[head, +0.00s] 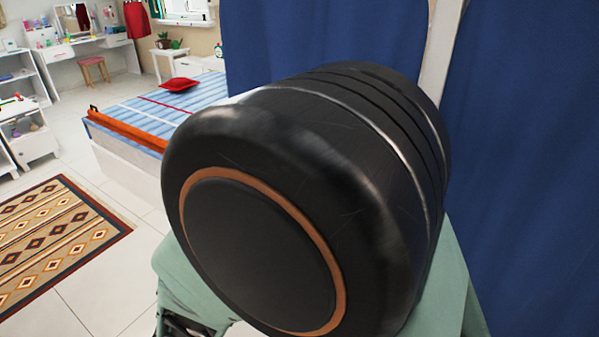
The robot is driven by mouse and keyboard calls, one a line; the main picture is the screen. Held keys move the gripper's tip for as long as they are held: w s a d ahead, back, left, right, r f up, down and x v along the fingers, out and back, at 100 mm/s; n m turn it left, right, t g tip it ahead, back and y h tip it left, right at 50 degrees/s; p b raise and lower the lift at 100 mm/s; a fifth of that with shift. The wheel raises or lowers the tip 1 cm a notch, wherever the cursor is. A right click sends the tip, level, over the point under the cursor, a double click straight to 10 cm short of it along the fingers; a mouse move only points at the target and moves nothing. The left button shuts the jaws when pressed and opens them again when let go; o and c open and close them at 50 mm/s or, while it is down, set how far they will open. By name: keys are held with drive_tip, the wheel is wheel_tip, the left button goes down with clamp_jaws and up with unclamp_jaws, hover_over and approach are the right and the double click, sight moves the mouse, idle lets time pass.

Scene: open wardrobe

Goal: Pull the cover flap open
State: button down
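Blue fabric of the wardrobe cover hangs in two parts, a left panel (320,35) at the top middle and a right panel (530,150) along the right side. A pale upright strip (441,45) stands between them. I cannot tell which part is the flap. A large black joint of my own arm with an orange ring fills the middle and hides much of the cover. Some dark mechanical parts show at the bottom left under a green link of mine; they may belong to my gripper, but no fingertips show.
A bed (130,112) with a blue striped cover and a red pillow (179,84) stands behind on the left. A patterned rug (60,235) lies on the tiled floor. White shelves (25,85) and a dressing table (85,45) stand farther back. Bare floor shows between rug and bed.

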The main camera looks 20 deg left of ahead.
drive_tip(key=shift+s+d+f, duration=0.15)
drive_tip(key=shift+s+d, duration=0.05)
drive_tip(key=shift+s, duration=0.1)
idle(0.4)
drive_tip(key=c, duration=2.3)
unclamp_jaws()
drive_tip(key=shift+s, duration=0.15)
drive_tip(key=s+d, duration=0.1)
drive_tip(key=s, duration=1)
drive_tip(key=shift+s, duration=0.4)
drive_tip(key=shift+d, duration=0.1)
